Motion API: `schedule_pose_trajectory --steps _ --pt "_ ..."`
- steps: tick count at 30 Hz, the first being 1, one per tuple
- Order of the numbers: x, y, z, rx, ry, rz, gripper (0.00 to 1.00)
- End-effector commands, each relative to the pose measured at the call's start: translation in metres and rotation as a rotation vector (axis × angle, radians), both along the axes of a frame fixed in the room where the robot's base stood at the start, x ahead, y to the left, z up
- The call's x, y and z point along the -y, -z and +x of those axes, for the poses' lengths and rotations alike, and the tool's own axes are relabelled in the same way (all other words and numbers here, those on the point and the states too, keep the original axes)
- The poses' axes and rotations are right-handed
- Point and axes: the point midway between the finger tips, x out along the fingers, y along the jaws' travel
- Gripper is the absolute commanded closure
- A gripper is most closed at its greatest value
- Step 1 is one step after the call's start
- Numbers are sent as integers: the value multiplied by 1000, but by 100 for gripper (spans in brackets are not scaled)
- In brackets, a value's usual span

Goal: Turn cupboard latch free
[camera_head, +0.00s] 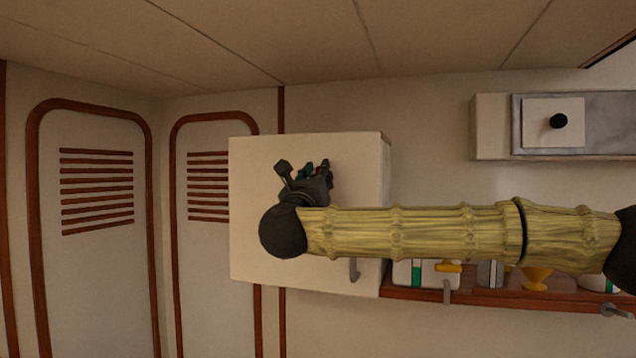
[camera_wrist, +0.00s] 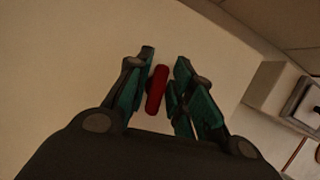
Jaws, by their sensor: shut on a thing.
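The cupboard (camera_head: 250,240) is a white wall box in the middle of the body camera view, with its pale front facing me. Its latch (camera_wrist: 156,90) is a small red bar, seen in the wrist view between my fingers and tilted slightly from upright. My gripper (camera_wrist: 163,88) has its green fingers on both sides of the red latch, shut on it. In the body camera view my gripper (camera_head: 315,170) is at the upper middle of the cupboard front. My wrist and arm hide part of the front and most of the latch there.
A grey hook (camera_head: 354,270) hangs low on the cupboard. A wooden shelf (camera_head: 415,293) to the right holds a yellow cup (camera_head: 536,278) and other items behind my arm. A second wall box with a black knob (camera_head: 558,121) is at upper right. Louvred doors (camera_head: 95,190) stand left.

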Motion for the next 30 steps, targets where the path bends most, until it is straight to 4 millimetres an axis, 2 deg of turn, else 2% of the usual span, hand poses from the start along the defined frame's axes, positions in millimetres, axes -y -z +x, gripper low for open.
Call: schedule_pose_trajectory --steps 30 --pt "-6 -1 1 -293 2 -906 100"
